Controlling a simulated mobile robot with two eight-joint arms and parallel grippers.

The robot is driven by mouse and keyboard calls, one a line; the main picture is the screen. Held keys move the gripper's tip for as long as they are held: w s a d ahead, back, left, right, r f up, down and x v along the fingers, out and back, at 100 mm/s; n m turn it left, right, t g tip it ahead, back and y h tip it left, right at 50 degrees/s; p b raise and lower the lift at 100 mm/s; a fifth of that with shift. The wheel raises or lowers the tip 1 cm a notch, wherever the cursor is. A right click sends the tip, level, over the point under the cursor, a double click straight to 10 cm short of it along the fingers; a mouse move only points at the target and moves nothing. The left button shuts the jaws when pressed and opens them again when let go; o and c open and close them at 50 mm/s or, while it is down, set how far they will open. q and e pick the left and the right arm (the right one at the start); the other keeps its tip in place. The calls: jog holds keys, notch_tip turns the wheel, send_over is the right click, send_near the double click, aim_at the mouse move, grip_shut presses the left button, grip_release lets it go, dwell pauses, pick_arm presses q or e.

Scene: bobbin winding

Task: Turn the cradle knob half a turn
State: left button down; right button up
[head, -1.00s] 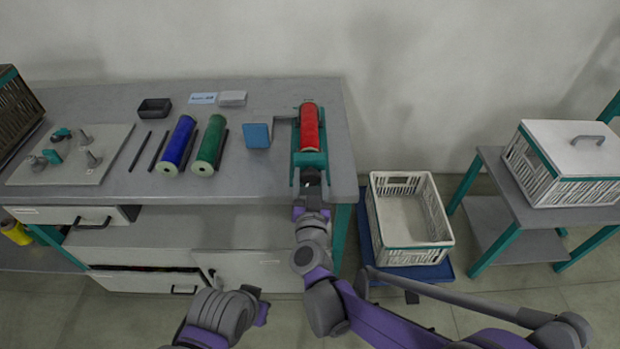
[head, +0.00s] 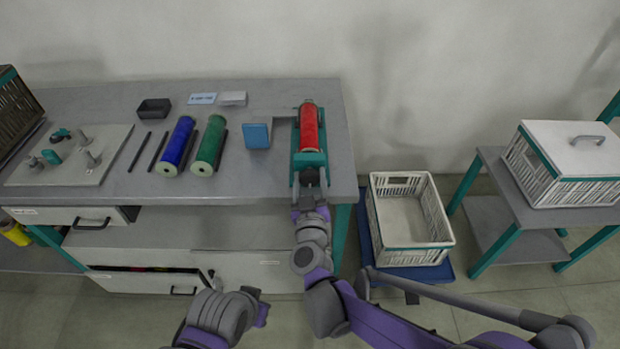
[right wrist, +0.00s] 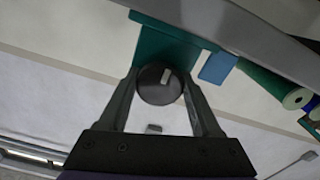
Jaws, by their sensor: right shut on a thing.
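The cradle (head: 308,159) is a teal frame at the right end of the bench with a red bobbin (head: 309,127) lying in it. Its knob (right wrist: 160,86) is a dark round disc with a pale mark, seen end-on in the right wrist view; the mark points up and slightly right. My right gripper (head: 310,182) is at the front end of the cradle, and its two fingers (right wrist: 160,92) are shut on the knob from both sides. In the head view the knob is hidden by the gripper. Of my left arm only links show at the bottom; its gripper is not seen.
A blue-faced block (head: 257,134) stands left of the cradle. Green (head: 209,146) and blue (head: 177,147) bobbins lie farther left, with dark rods beside them.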

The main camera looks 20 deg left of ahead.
jog(key=o, duration=1.4)
jog(key=shift+c, duration=0.2)
jog(key=v, duration=1.1)
jog(key=shift+p, duration=0.3)
jog(key=shift+w, duration=0.1)
